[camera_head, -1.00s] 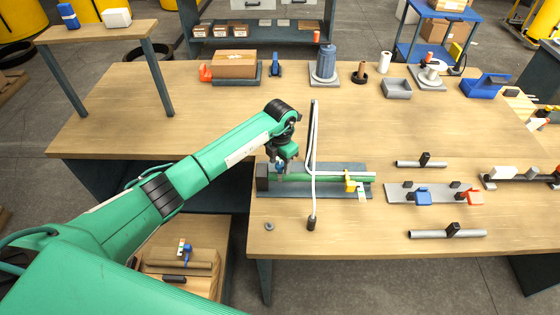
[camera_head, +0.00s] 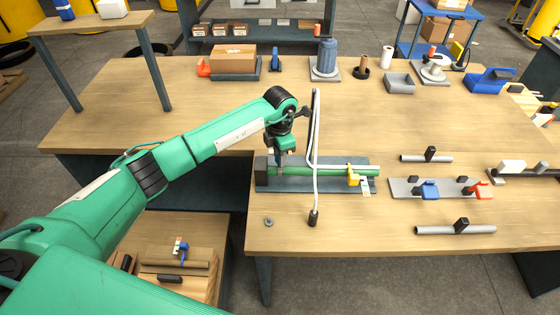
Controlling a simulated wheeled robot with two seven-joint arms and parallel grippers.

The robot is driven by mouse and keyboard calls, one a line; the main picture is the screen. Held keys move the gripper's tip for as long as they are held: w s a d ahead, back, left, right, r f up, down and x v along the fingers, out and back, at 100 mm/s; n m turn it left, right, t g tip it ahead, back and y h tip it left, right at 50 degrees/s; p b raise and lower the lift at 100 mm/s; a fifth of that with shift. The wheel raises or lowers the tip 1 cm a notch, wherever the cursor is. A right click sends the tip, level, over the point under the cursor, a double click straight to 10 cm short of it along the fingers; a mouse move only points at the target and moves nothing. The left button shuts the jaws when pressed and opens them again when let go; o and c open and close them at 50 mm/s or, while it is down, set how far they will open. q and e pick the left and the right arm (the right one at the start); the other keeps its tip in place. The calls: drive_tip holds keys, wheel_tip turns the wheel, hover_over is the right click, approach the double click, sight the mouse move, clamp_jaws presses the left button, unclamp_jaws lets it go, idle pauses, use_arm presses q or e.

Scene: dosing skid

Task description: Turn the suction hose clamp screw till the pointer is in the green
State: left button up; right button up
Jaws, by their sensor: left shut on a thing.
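A green hose (camera_head: 315,171) lies along a dark grey base plate (camera_head: 327,187), its left end at a dark block (camera_head: 261,173). My left gripper (camera_head: 282,160) points down at the hose's left part, just right of that block. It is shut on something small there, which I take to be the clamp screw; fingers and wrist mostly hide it. A yellow clamp (camera_head: 353,175) sits near the hose's right end, with a small pale card (camera_head: 365,186) beside it. I cannot make out a pointer or its reading. My right gripper is not in view.
A grey plate (camera_head: 408,188) with blue and red handles lies to the right, between two grey pipes. A small round part (camera_head: 269,222) lies at the front. Table behind the hose is mostly clear.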

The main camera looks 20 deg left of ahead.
use_arm(q)
drive_tip(key=m+b, duration=0.4)
drive_tip(key=b, duration=0.1)
drive_tip(key=m+b, duration=0.2)
drive_tip(key=b, duration=0.1)
drive_tip(key=shift+f, duration=0.25)
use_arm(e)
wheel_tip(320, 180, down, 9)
use_arm(q)
drive_tip(key=m+b, duration=0.5)
drive_tip(key=b, duration=0.1)
drive_tip(key=shift+r+m, duration=0.1)
drive_tip(key=shift+m, duration=0.3)
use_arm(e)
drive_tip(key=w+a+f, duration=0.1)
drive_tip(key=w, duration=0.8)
use_arm(q)
drive_tip(key=m+b, duration=0.2)
drive_tip(key=m, duration=0.1)
drive_tip(key=m+b, duration=0.2)
drive_tip(key=shift+r+m, duration=0.15)
drive_tip(key=shift+m, duration=0.65)
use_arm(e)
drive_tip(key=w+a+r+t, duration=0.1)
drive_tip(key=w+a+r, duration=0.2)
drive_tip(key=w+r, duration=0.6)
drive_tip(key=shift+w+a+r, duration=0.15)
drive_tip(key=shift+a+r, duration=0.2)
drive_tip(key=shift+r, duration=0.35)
